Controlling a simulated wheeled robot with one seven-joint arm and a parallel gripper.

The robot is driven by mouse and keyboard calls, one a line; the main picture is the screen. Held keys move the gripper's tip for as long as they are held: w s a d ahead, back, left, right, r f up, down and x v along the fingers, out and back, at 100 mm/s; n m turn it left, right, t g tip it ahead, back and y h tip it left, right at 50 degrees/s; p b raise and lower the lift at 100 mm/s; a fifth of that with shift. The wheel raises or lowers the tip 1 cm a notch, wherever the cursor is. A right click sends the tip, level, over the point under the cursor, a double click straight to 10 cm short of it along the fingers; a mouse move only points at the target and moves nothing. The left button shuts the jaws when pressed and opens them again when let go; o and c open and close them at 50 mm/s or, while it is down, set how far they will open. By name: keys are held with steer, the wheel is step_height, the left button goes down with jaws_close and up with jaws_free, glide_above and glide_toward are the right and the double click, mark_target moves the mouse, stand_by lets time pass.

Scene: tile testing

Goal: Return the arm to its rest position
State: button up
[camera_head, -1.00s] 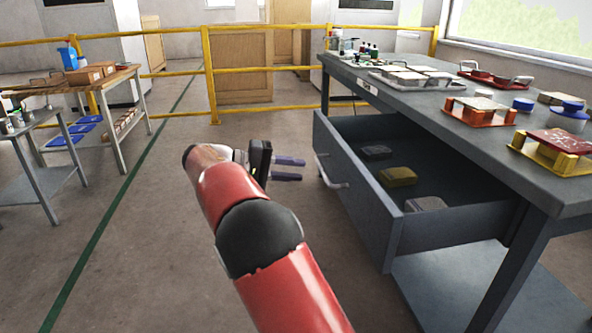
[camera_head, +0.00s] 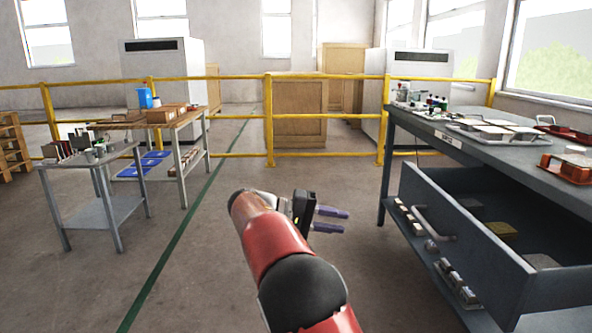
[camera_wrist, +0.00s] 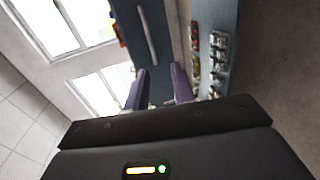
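My gripper (camera_head: 330,219) is held out over the open floor, left of the grey workbench, with its two purple-grey fingers pointing right. The fingers are apart with nothing between them. In the wrist view, my gripper (camera_wrist: 160,88) also shows its two fingers spread and empty, with the bench and its drawer beyond them. My red arm reaches up from the bottom of the head view and is bent at a black joint.
The grey workbench (camera_head: 455,146) stands at right with its drawer (camera_head: 452,247) pulled open, tiles inside. Small parts line a lower shelf. A metal side table (camera_head: 95,160) and wooden table (camera_head: 185,122) stand left. A yellow railing (camera_head: 230,118) crosses behind. The middle floor is clear.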

steer(key=s+d+n+y, duration=0.1)
steer(key=s+d+y, duration=0.7)
steer(key=s+d, duration=0.4)
steer(key=s+a+f+t+y, duration=0.1)
steer(key=s+a+f+y, duration=0.1)
steer(key=s, duration=0.5)
steer(key=s+a+f+m+t+y, duration=0.1)
steer(key=s+f+t+y, duration=0.1)
steer(key=s, duration=0.5)
steer(key=s+a+f+t+y, duration=0.2)
steer(key=s+f+y, duration=0.1)
steer(key=s, duration=0.5)
steer(key=shift+a+f+y, duration=0.2)
steer(key=shift+a+y, duration=0.1)
stand_by(2.5)
